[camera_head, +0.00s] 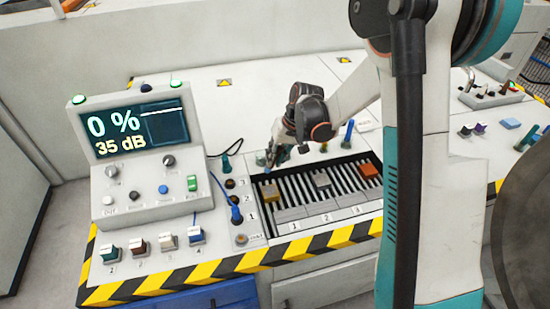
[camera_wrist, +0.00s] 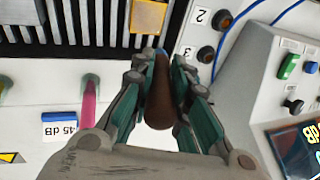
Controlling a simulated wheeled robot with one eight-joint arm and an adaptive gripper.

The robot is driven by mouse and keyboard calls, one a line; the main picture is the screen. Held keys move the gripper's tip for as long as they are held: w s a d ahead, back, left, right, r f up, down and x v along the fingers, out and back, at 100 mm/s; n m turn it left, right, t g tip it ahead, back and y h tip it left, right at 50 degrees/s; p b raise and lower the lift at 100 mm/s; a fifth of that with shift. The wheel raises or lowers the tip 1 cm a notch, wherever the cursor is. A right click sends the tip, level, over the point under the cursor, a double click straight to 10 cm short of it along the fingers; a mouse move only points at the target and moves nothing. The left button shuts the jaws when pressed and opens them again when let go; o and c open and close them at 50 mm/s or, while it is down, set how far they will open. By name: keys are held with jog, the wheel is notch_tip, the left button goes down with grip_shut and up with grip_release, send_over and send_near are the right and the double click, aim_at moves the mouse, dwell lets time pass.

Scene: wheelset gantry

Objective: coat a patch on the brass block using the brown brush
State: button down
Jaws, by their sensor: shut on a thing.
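My gripper (camera_head: 275,156) is above the back left edge of the slotted tray. In the wrist view its fingers (camera_wrist: 160,73) are shut on the brown brush (camera_wrist: 159,97), whose brown handle lies between the finger pads. A small blue end shows at the far side of the brush. The brass block (camera_head: 270,193) sits on the left part of the slotted tray (camera_head: 297,224); it also shows at the top of the wrist view (camera_wrist: 149,16), just beyond the brush tip. The brush appears apart from the block, but the exact gap cannot be told.
A grey block (camera_head: 322,181) and a copper-coloured block (camera_head: 369,171) sit further right on the tray. The console (camera_head: 143,190) at left reads 0 % and 35 dB. A pink upright handle (camera_wrist: 89,100) and a "-45 dB" block (camera_wrist: 60,126) stand near the gripper.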

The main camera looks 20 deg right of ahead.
jog(key=shift+f, duration=0.15)
dwell(0.3)
jog(key=shift+f+b, duration=0.35)
jog(key=shift+b, duration=0.1)
